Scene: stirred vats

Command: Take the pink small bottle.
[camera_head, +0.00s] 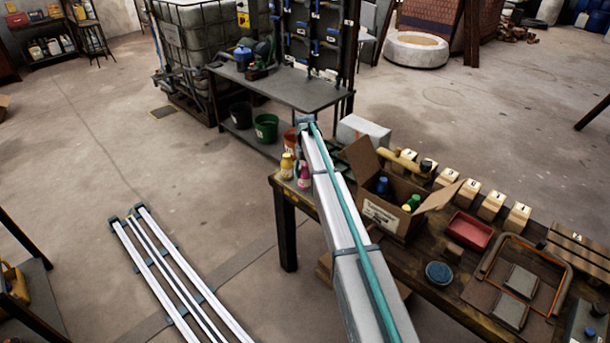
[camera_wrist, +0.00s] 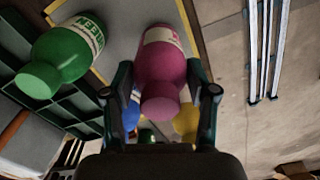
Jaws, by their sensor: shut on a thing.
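The pink small bottle (camera_wrist: 162,68) with a pale label fills the middle of the wrist view. My gripper (camera_wrist: 158,82) has one dark finger on each side of it and is shut on it. The pink bottle also shows in the head view (camera_head: 304,176), at the near left corner of the workbench, just left of my arm. I cannot tell whether its base touches the bench. My gripper's fingers are not clearly visible in the head view.
A green labelled bottle (camera_wrist: 62,58) is at left in the wrist view, over a dark green tray (camera_wrist: 88,112). A yellow bottle (camera_head: 287,166) stands close beside the pink one. An open cardboard box (camera_head: 390,212) with bottles is on the workbench (camera_head: 430,268), right of my arm.

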